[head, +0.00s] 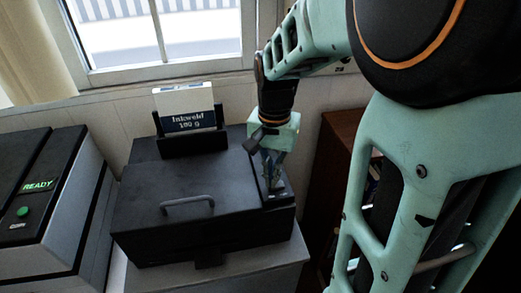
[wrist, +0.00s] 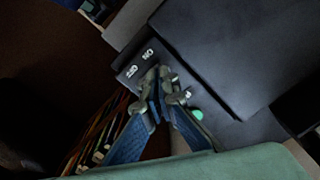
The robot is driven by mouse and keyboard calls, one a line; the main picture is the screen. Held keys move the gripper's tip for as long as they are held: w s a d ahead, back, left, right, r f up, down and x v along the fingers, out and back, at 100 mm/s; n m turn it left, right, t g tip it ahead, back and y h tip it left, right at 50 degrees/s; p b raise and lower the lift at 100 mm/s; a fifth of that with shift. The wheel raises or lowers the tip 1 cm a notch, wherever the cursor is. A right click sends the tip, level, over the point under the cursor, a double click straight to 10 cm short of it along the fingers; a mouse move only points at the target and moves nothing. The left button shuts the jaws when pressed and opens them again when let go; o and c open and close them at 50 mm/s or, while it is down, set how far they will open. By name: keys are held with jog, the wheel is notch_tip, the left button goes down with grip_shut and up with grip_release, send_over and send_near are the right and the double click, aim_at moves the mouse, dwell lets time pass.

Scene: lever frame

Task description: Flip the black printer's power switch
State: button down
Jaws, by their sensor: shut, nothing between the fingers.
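The black printer (head: 150,215) stands on a light cabinet, with a grey handle on its lid. Its narrow control panel (head: 281,201) runs along the printer's right side. My gripper (head: 270,182) points down over this panel, its fingers shut and empty. In the wrist view the fingertips (wrist: 160,82) are together over the panel, beside pale markings (wrist: 140,63). A green button (wrist: 197,114) shows close to the right finger. The fingers cover part of the panel, and I cannot make out the power switch clearly or tell whether they touch it.
A paper pack (head: 186,110) marked "Inkweld 100 g" stands in the printer's rear feeder. Another machine (head: 40,200) with a "READY" display and green button is at left. A brown bookcase (head: 335,150) stands right of the printer. A window is behind.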

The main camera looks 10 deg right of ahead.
jog(key=shift+f, duration=0.25)
jog(key=shift+s+r, duration=0.1)
jog(key=shift+r+p, duration=2.8)
jog(key=shift+r, duration=0.7)
jog(key=shift+f, duration=0.1)
